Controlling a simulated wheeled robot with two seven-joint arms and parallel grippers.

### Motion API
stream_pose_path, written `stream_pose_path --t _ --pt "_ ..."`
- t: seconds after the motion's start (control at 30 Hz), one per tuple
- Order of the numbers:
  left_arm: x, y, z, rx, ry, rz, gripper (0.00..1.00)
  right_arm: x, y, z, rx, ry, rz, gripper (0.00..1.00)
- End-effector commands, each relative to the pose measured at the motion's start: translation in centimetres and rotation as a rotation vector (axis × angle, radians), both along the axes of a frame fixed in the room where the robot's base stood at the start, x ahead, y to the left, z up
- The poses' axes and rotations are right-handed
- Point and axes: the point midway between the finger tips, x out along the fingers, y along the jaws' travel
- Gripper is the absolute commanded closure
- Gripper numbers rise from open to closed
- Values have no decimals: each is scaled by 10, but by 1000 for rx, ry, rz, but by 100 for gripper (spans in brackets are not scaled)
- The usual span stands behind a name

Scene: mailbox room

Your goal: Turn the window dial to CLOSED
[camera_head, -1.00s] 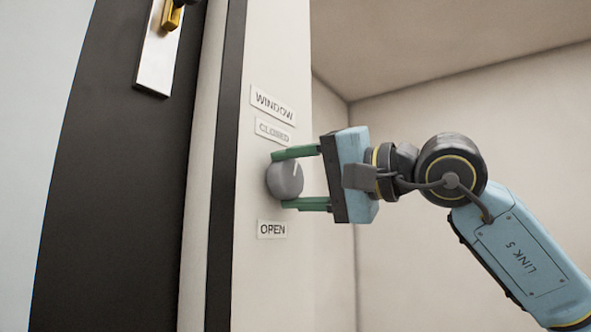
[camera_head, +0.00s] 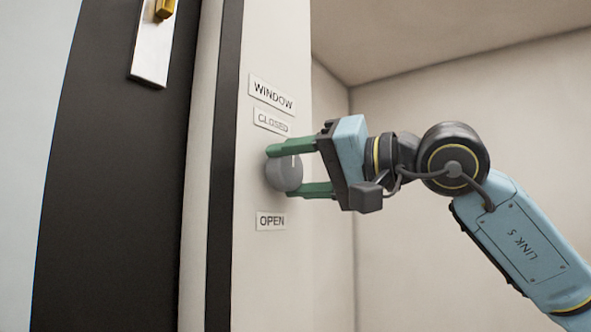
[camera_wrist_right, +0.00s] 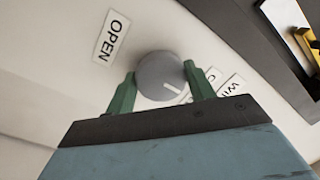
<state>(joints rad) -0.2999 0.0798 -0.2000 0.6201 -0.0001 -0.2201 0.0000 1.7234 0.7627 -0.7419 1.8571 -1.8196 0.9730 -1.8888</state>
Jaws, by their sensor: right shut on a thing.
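The window dial (camera_head: 284,174) is a round grey knob on the pale wall strip, between the CLOSED label (camera_head: 271,121) above and the OPEN label (camera_head: 271,221) below. A WINDOW label (camera_head: 271,93) sits above CLOSED. My right gripper (camera_head: 279,171) is shut on the dial, one green finger above it and one below. In the right wrist view the fingers flank the dial (camera_wrist_right: 160,74), and its white mark points toward the partly hidden CLOSED label. The OPEN label (camera_wrist_right: 111,36) is on the dial's other side. My left gripper is not in view.
A dark door panel (camera_head: 110,170) stands left of the strip, with a silver plate and brass fitting (camera_head: 152,50) at its top. It also shows at the upper right of the right wrist view. The room right of the strip looks empty.

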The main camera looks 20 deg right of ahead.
Motion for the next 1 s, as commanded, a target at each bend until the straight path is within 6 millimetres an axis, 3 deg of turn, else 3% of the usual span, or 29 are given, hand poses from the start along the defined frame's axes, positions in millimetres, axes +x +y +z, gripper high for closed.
stream_pose_path --t 0.1,0.13,0.3,0.67,1.0 --pt "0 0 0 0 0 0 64 -1 0 0 -3 -5 0 69" --pt "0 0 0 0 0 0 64 -1 0 0 -3 -4 0 45" --pt "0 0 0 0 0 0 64 0 0 0 -3 -3 0 25" --pt "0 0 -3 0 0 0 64 -5 -5 -1 0 -1 -1 25" --pt "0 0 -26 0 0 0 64 -54 -53 -3 1 -3 -4 25"
